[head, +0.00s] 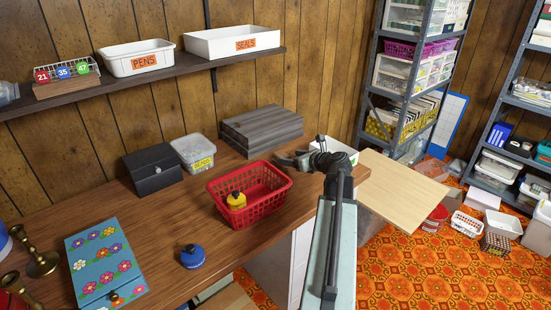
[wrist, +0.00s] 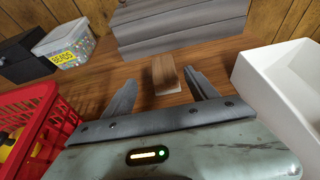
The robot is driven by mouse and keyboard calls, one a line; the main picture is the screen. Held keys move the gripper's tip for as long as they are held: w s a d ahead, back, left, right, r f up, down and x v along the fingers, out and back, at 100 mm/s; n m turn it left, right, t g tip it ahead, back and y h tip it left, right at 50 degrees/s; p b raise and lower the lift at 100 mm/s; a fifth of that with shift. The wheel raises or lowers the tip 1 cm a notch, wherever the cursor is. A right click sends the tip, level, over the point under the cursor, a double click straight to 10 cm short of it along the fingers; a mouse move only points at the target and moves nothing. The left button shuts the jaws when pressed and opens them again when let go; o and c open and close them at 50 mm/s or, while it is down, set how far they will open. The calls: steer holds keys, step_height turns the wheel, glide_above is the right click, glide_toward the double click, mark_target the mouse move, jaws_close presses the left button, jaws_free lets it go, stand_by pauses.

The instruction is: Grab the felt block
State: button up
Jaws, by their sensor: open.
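A small block with a brown wood-grain top and a pale front end (wrist: 165,74) lies on the wooden tabletop in the wrist view. It appears to be the felt block. My gripper (head: 288,158) is low over the table in the head view, right of the red basket. In the wrist view its two fingers are spread apart, with the block between and just beyond their tips, apart from both.
A white bin (wrist: 262,80) is close on the right. A grey wood-grain box (head: 262,128) stands behind. A beads tub (head: 195,153) and black box (head: 152,170) are farther left.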

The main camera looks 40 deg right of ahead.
mark_target(283, 155)
steer(key=shift+d+b+x, duration=0.15)
steer(key=shift+b+x, duration=0.7)
steer(key=shift+x, duration=1.1)
steer(key=shift+d+b+x, duration=0.2)
steer(key=shift+b+x, duration=0.6)
steer(key=shift+x, duration=1.2)
steer(key=shift+s, duration=0.2)
steer(key=shift+c, duration=0.4)
jaws_close()
steer(key=shift+r, duration=0.15)
